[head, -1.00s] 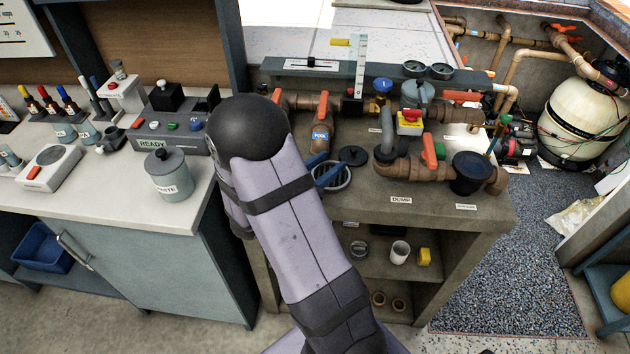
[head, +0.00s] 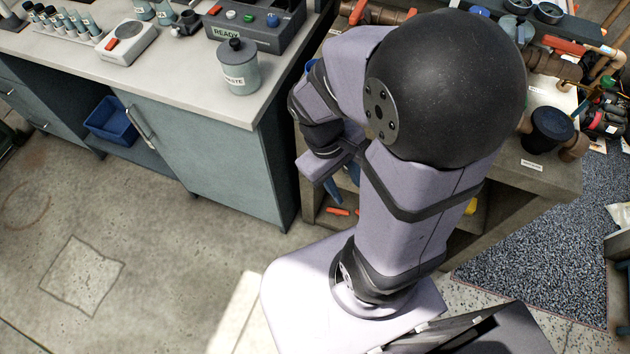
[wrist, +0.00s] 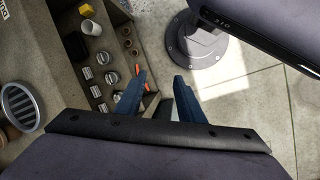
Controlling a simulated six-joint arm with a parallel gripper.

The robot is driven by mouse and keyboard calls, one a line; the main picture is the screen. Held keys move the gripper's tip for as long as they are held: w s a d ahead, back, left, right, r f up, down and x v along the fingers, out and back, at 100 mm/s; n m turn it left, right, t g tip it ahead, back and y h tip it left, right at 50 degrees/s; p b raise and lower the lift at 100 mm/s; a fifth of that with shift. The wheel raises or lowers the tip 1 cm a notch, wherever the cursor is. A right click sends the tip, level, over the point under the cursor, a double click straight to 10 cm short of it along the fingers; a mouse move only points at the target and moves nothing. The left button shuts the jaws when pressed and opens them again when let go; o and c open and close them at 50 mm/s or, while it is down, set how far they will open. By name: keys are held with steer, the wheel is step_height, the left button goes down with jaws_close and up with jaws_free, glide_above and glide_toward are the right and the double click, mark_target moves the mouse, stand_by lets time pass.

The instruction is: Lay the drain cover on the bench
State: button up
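My gripper (wrist: 156,80) shows two blue fingers standing apart with nothing held between them. In the head view my gripper (head: 342,183) is low in front of the bench, partly hidden by my arm. A round, slatted grey piece with a pale rim (wrist: 18,106), possibly the drain cover, lies at the left edge of the wrist view, partly cut off and away from the fingers. I cannot tell for certain that it is the cover. The bench (head: 545,182) has a brown-grey top; my arm hides much of it in the head view.
A counter (head: 180,95) with a waste jar (head: 238,68) stands left. The concrete floor (head: 170,255) has open room.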

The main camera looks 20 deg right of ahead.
steer(key=w+a+r+m+t+y, duration=0.1)
steer(key=w+a+m+y, duration=0.1)
steer(key=a, duration=0.4)
steer(key=shift+w+m+t+y, duration=0.15)
steer(key=shift+m+t+y, duration=0.15)
steer(key=shift+m+t, duration=0.15)
step_height(320, 180, up, 2)
steer(key=shift+r+p, duration=0.2)
steer(key=shift+p, duration=1.05)
